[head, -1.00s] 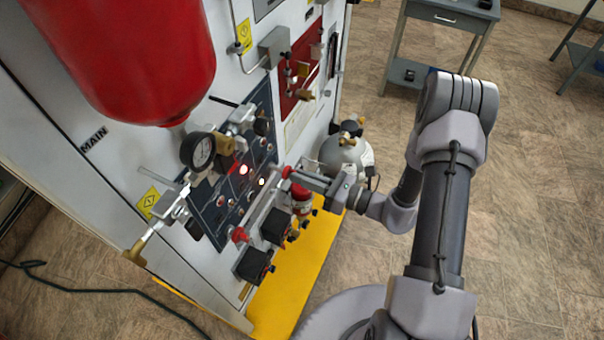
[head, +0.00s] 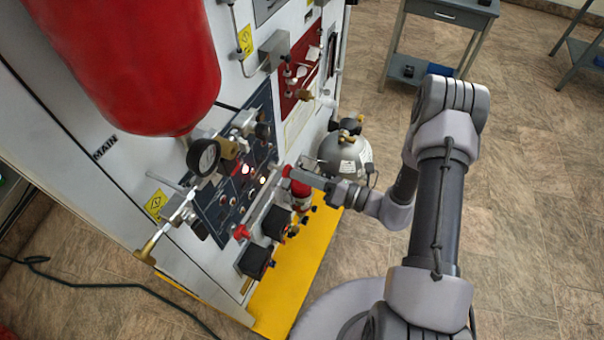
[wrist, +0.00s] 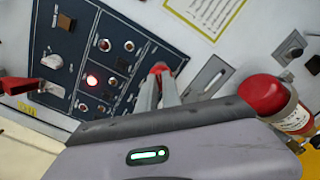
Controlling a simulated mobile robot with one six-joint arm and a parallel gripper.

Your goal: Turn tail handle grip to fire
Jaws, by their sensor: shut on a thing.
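The red grip at the end of a handle, which I take for the tail handle grip (head: 286,171), sticks out from the right side of the dark control panel. It also shows as a red tip (wrist: 160,67) between my fingers in the wrist view. My gripper (head: 294,173) reaches it from the right and is shut on it. In the wrist view my fingers (wrist: 158,84) meet around it and hide part of it. The dark panel (head: 212,212) has knobs and lit lamps. Which setting the handle points at cannot be read.
A red bottle (wrist: 263,95) is close to my gripper's right. A large red tank (head: 125,65) hangs at upper left. A grey cylinder (head: 345,155) stands behind.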

